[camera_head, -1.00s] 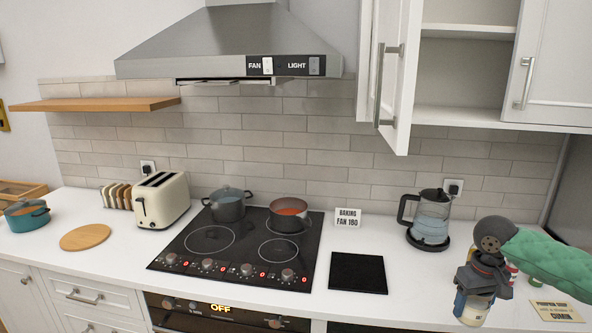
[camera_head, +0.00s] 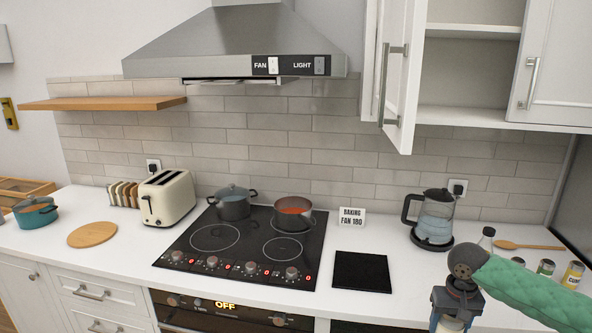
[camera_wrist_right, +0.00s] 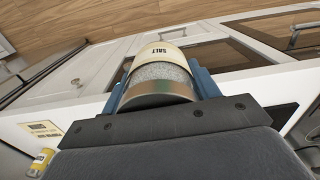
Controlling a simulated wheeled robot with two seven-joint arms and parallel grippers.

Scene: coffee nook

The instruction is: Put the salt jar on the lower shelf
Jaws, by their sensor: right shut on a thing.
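The salt jar (camera_wrist_right: 160,75) has a cream label reading SALT and white grains in its clear body. My right gripper (camera_head: 453,312) is shut on it, with a finger on either side in the right wrist view. In the head view the jar (camera_head: 449,325) hangs low at the bottom edge, in front of the counter and partly cut off. The open wall cabinet has a lower shelf (camera_head: 462,116) that looks bare, and a shelf above it (camera_head: 475,31). My left gripper is not in view.
The open cabinet door (camera_head: 394,75) sticks out left of the shelves. A kettle (camera_head: 433,220) stands on the counter below. Several small jars, including a yellow-labelled one (camera_head: 573,275), and a wooden spoon (camera_head: 528,245) lie right. Pots stand on the hob (camera_head: 245,250).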

